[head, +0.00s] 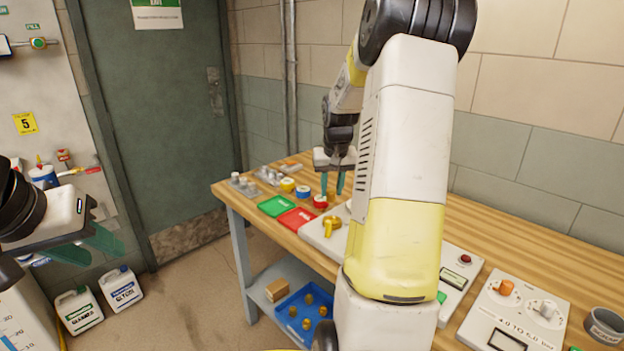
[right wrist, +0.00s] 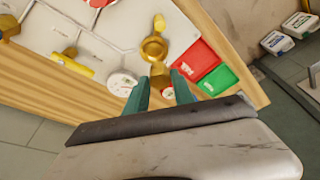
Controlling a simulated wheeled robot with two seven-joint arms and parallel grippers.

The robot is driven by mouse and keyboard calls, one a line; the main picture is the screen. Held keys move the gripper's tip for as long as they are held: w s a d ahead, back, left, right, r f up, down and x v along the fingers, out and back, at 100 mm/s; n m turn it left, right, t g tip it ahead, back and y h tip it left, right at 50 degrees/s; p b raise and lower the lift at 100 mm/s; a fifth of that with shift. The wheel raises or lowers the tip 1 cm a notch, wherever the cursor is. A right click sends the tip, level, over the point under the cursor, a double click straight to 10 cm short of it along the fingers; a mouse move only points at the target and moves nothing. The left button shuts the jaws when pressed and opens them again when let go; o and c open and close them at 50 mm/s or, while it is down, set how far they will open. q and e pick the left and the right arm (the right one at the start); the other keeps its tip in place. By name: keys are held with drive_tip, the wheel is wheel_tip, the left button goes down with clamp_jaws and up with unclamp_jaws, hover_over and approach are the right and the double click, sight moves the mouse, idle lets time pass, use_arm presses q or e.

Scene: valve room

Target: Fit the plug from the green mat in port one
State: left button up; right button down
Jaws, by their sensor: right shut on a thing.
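The green mat (head: 276,206) lies on the workbench, bare, beside the red mat (head: 297,219). Both also show in the right wrist view, green (right wrist: 217,80) and red (right wrist: 197,63). My right gripper (head: 332,190) is over the bench behind the mats, fingers down. It is shut on a small brass plug (right wrist: 160,74), seen between its fingertips in the right wrist view. A white panel (right wrist: 112,40) with brass fittings lies beyond the fingers there. I cannot make out which port is number one. My left gripper (head: 92,246) is open and empty, away from the bench.
Yellow, blue and red rolls (head: 303,192) stand near the mats. A brass valve (head: 327,228) is on the panel. My right arm hides the bench's middle. A blue bin (head: 304,312) with brass parts sits on the lower shelf. White jugs (head: 78,310) stand on the floor.

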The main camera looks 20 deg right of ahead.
sight(334, 201)
drive_tip(key=shift+w+d+r, duration=0.1)
drive_tip(key=shift+d+r, duration=0.05)
drive_tip(key=shift+d, duration=0.2)
drive_tip(key=shift+f, duration=3.25)
drive_tip(key=shift+f, duration=1)
idle(0.3)
drive_tip(key=c, duration=1)
unclamp_jaws()
drive_tip(key=shift+r, duration=4)
